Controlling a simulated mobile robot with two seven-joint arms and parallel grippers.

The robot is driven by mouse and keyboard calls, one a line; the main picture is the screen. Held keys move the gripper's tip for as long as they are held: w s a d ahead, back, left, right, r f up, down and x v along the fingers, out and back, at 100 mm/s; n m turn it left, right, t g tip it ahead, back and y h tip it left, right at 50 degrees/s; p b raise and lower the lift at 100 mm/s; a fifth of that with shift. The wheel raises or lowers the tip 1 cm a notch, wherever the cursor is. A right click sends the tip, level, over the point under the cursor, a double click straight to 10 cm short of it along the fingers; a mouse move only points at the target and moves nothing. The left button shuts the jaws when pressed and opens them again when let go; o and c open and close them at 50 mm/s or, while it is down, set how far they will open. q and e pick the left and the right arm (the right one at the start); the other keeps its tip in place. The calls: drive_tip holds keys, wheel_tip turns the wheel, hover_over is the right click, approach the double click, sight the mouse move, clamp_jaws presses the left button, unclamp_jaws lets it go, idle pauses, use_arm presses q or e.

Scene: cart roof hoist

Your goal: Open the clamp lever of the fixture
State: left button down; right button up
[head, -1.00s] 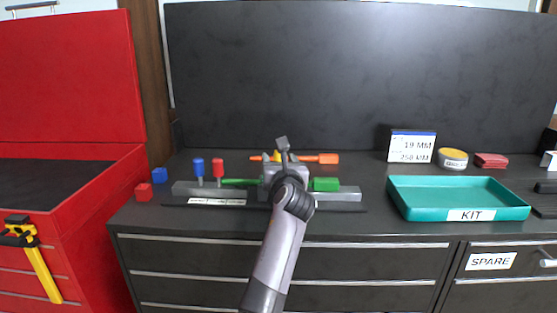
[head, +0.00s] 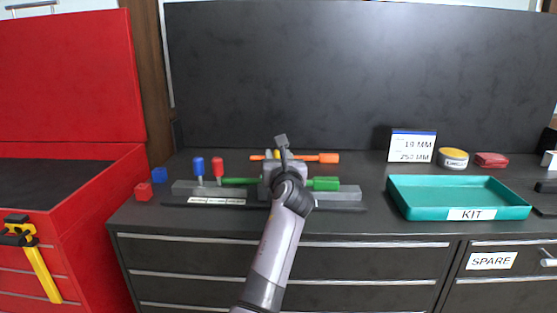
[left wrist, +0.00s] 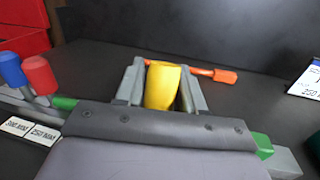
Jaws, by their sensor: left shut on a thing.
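The fixture is a long grey bar (head: 345,193) on the dark bench top, with a blue knob (head: 198,165) and a red knob (head: 218,166) standing at its left. A green tool (head: 325,184) lies along it, its middle hidden by my arm. My left gripper (left wrist: 161,82) is over the fixture's middle, shut on a yellow handle (left wrist: 162,92), which appears to be the clamp lever's grip. The lever's lower part is hidden behind the gripper body. My right gripper is not in view.
An orange-handled tool (head: 328,158) lies just behind the fixture. A green KIT tray (head: 410,210) stands to the right, below a sign (head: 411,146) and a yellow-topped tin (head: 453,158).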

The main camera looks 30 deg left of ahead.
use_arm(q)
drive_tip(key=shift+s+d+n+t+y+b, duration=0.2)
drive_tip(key=shift+s+d+t+y+b, duration=0.3)
drive_tip(key=shift+b, duration=1)
drive_tip(key=shift+s+d+n+t+y+b, duration=0.2)
drive_tip(key=shift+s+t+y+b, duration=0.55)
drive_tip(key=shift+b, duration=0.75)
drive_tip(key=s+d+t+y+b, duration=0.1)
drive_tip(key=y+b, duration=0.1)
drive_tip(key=b, duration=0.3)
drive_tip(key=shift+s+r+n, duration=0.1)
drive_tip(key=shift+s+n, duration=0.05)
drive_tip(key=shift+n, duration=0.25)
drive_tip(key=shift+s+d+r+n+t+y+b, duration=0.1)
drive_tip(key=shift+s+d+n+t+y+b, duration=0.25)
drive_tip(key=shift+b, duration=1.2)
drive_tip(key=shift+s+d+r+n+t+y+b, duration=0.15)
drive_tip(key=shift+s+t+y+b, duration=0.25)
drive_tip(key=shift+b, duration=1.1)
drive_tip(key=c, duration=0.8)
unclamp_jaws()
drive_tip(key=shift+s, duration=0.1)
drive_tip(key=s+d, duration=0.3)
drive_tip(key=s+d+f, duration=0.1)
drive_tip(key=s+d, duration=0.2)
drive_tip(key=s+d+f+p, duration=0.1)
drive_tip(key=s+d, duration=0.3)
drive_tip(key=shift+d, duration=0.1)
